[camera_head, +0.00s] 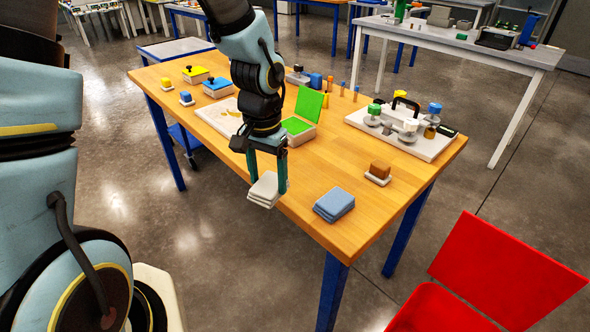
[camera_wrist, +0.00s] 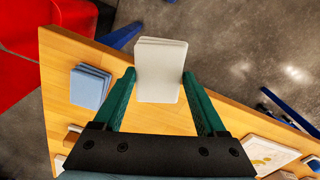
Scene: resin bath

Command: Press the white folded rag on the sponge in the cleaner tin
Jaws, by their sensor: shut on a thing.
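The white folded rag (camera_head: 264,190) is between the fingers of my gripper (camera_head: 267,172) at the table's front edge. In the wrist view the rag (camera_wrist: 160,75) sits between the two green fingertips (camera_wrist: 158,82), which are shut on it, and its far end reaches past the table edge. I cannot tell how high it is above the wood. A tin with a raised green lid (camera_head: 309,104) stands open behind and right of my gripper. The green sponge (camera_head: 296,126) shows inside it. The tin is partly hidden by my arm and does not show in the wrist view.
A blue folded cloth (camera_head: 334,204) lies right of my gripper on the wooden table (camera_head: 310,178). A brown block (camera_head: 380,170) on a white pad is farther right. A white board (camera_head: 442,147) with knobs and a handle stands at the back right. A red chair (camera_head: 510,270) is beyond the table's front right.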

